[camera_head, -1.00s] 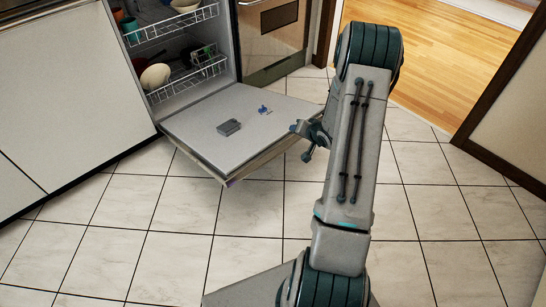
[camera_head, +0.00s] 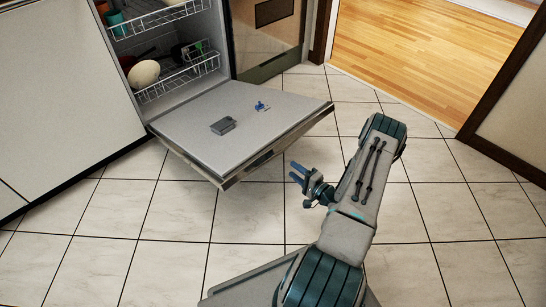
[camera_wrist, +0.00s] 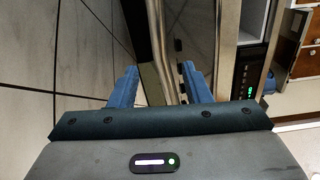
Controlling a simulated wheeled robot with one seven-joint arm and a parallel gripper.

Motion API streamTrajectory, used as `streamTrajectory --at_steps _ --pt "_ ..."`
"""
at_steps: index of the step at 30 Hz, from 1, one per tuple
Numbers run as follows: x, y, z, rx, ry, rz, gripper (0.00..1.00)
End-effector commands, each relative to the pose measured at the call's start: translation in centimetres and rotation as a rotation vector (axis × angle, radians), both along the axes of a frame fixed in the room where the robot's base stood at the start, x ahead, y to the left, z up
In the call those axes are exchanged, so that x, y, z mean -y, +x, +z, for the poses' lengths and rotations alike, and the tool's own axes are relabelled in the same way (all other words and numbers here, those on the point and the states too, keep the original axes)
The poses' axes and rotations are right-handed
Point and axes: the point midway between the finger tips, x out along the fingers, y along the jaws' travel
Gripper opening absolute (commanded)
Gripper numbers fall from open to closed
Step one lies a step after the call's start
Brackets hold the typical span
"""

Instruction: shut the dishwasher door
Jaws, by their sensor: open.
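The dishwasher door (camera_head: 200,108) hangs open, lowered nearly flat, in the head view. Its front edge (camera_head: 275,150) faces my arm. A small grey box and a blue piece show on its inner face. My gripper (camera_head: 293,172) is open and empty, low over the floor, just in front and to the right of the door's front edge, apart from it in the head view. In the wrist view my two blue fingers (camera_wrist: 159,86) stand apart, with a shiny metal bar (camera_wrist: 157,35), seemingly the door's handle, showing between them. Contact cannot be told.
The dishwasher's racks (camera_head: 180,78) hold a pale bowl (camera_head: 143,74) and other dishes. A white cabinet (camera_head: 55,90) stands to the left. The tiled floor (camera_head: 440,210) is clear on the right, with a wooden floor (camera_head: 420,55) beyond a doorway.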

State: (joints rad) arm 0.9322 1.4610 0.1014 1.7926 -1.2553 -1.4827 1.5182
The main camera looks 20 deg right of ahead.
Motion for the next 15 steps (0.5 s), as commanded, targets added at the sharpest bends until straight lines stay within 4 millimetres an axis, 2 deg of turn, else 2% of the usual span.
streamTrajectory --at_steps 9,15 --pt "-2.5 6.5 -0.6 0.001 -0.004 0.004 0.44" --pt "-3.6 9.6 -0.6 0.000 -0.005 0.004 0.44"
